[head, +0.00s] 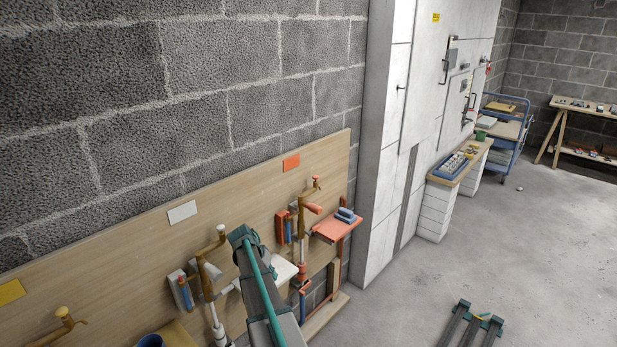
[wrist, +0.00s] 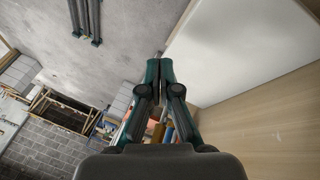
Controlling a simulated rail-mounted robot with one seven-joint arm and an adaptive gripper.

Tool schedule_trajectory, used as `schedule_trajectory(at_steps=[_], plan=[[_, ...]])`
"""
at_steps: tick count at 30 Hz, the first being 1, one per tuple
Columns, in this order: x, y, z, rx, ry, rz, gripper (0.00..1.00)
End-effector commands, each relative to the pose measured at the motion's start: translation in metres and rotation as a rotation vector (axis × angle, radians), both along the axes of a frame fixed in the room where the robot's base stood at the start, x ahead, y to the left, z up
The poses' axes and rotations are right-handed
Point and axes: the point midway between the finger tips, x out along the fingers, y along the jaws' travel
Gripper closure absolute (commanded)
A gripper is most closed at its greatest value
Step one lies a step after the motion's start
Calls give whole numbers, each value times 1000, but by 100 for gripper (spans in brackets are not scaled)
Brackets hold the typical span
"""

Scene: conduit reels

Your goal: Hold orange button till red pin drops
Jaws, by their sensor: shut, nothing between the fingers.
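My gripper (wrist: 160,66) is shut and empty in the wrist view, its teal and black fingers close together. Behind the fingers, partly hidden, are an orange-brown cylinder (wrist: 168,132) and bits of red and blue. In the head view, an orange-red station (head: 283,228) is mounted on the wooden board below an orange label (head: 291,163). It has brass-coloured and white pipes, a blue cylinder and an orange shelf (head: 338,229) carrying blue blocks (head: 346,215). I cannot pick out the orange button or the red pin with certainty. No contact between gripper and station can be made out.
The wooden board (head: 130,225) leans along the block wall. A similar station with a white bracket (head: 178,290) stands left of my arm. A tall white cabinet (head: 385,150) stands right of the board. Open grey floor (head: 530,245) lies to the right.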

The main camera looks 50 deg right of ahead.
Motion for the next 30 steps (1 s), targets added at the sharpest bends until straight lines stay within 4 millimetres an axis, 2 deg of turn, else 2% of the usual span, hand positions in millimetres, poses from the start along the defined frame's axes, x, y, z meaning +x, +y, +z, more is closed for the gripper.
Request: schedule_trajectory(at_steps=[1,5,6,8,12,15,21,24,30], plan=[[16,-22,19,-29,-27,-21,100],[43,-71,73,-105,-94,-77,100],[50,-87,92,-130,-115,-95,100],[60,-110,121,-167,-148,-123,100],[76,-161,192,-251,-219,-185,100],[82,-192,239,-304,-267,-226,100],[84,-235,317,-388,-336,-290,100],[84,-248,343,-414,-359,-311,100],[81,-261,368,-441,-381,-331,100]])
